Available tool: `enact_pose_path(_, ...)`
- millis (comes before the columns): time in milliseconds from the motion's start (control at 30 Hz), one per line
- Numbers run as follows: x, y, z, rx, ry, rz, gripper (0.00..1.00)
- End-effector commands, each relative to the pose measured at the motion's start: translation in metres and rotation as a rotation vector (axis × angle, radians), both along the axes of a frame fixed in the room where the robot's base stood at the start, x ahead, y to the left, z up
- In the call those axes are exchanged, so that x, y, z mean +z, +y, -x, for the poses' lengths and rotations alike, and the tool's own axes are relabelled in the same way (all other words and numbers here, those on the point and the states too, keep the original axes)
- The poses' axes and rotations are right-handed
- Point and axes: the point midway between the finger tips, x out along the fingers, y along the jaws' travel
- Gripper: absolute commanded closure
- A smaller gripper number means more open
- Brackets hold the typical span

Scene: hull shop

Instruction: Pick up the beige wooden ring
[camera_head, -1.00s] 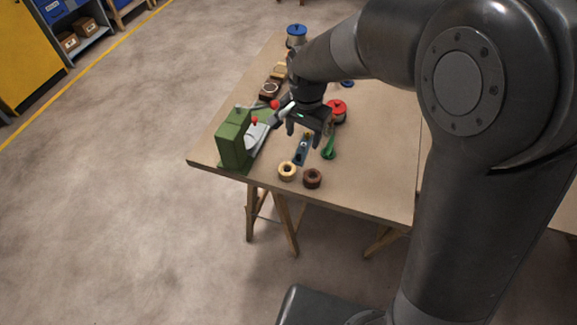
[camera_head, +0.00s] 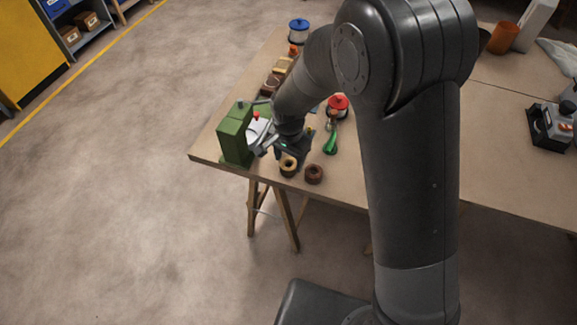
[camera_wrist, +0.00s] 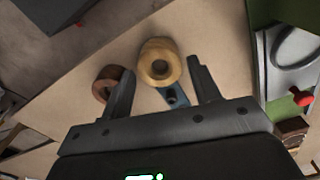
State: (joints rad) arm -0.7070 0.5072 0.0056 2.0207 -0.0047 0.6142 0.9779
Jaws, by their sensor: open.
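The beige wooden ring (camera_head: 289,171) lies near the front edge of the workbench, left of a dark brown ring (camera_head: 314,174). In the wrist view the beige ring (camera_wrist: 153,50) shows between the fingertips of my open gripper (camera_wrist: 161,66), with gaps on both sides. The brown ring (camera_wrist: 104,84) is beside the left finger, partly hidden by it. In the head view my gripper (camera_head: 288,157) is right at the beige ring and partly covers it. I cannot tell its exact height above the bench. A blue piece (camera_wrist: 176,98) lies just behind the beige ring, between the fingers.
A green machine (camera_head: 235,135) stands close left of my gripper. A green-handled tool (camera_head: 331,143) and a red-topped spool (camera_head: 338,104) lie to the right. A blue-topped can (camera_head: 298,30) stands at the back.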

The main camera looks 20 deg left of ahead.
Motion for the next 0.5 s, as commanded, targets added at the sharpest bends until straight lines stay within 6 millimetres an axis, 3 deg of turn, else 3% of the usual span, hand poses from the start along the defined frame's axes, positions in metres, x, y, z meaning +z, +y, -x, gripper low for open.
enact_pose_path(133,-0.016,0.0,0.0,0.0,0.001,0.001,0.43)
enact_pose_path(367,-0.017,0.0,0.0,0.0,0.0,0.0,0.43)
enact_pose_path(500,-0.017,0.0,0.0,0.0,0.0,0.0,0.52)
